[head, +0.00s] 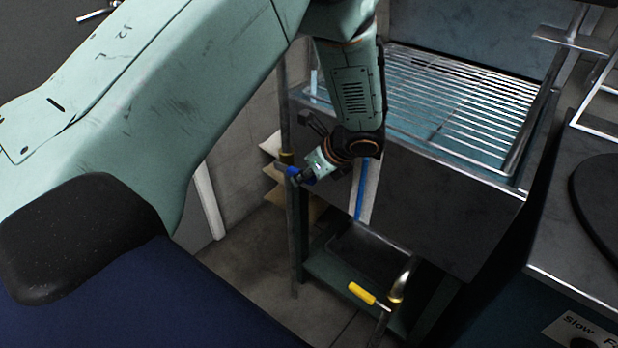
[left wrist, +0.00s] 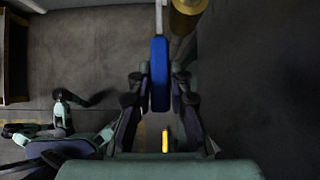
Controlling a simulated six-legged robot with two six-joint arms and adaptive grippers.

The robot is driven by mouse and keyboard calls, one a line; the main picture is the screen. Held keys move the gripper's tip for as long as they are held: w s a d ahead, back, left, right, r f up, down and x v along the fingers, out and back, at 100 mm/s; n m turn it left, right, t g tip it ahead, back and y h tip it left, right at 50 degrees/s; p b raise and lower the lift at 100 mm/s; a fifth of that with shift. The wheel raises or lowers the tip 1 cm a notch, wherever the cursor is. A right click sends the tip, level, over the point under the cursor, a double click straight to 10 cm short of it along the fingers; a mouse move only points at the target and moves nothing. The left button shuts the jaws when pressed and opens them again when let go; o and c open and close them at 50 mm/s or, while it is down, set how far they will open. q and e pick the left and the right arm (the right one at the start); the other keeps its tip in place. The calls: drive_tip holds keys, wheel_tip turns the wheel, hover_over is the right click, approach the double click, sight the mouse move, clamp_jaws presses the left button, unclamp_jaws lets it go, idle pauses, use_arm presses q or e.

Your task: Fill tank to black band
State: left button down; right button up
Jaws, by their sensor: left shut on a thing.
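My left gripper (head: 305,174) is at the upright pipe (head: 294,225) in the head view, its fingers shut on a blue valve handle (head: 292,170). In the left wrist view the blue handle (left wrist: 160,75) lies between the fingers, beside a brass fitting (left wrist: 187,15). The steel tank (head: 450,205) stands right of the pipe. A sight gauge (head: 363,190) with a blue column runs down its front; my arm covers its upper part, and I cannot make out a black band. My right gripper is not in view.
A wire rack (head: 450,95) lies over the tank's top. Below are a yellow valve handle (head: 362,293) on a bent pipe and a dark tray (head: 372,258). A counter with a black round plate (head: 605,205) stands at right. Bare floor shows at lower left.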

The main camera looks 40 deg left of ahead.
use_arm(q)
drive_tip(key=shift+d+f+y+b, duration=0.2)
drive_tip(key=shift+f+y+b, duration=0.15)
drive_tip(key=shift+f+y, duration=0.4)
drive_tip(key=shift+y, duration=0.05)
drive_tip(key=shift+s+a+y+b, duration=0.1)
drive_tip(key=shift+y+b, duration=0.2)
drive_tip(key=shift+b, duration=0.05)
drive_tip(key=c, duration=1.2)
unclamp_jaws()
drive_tip(key=v, duration=0.7)
drive_tip(key=shift+d+r, duration=0.2)
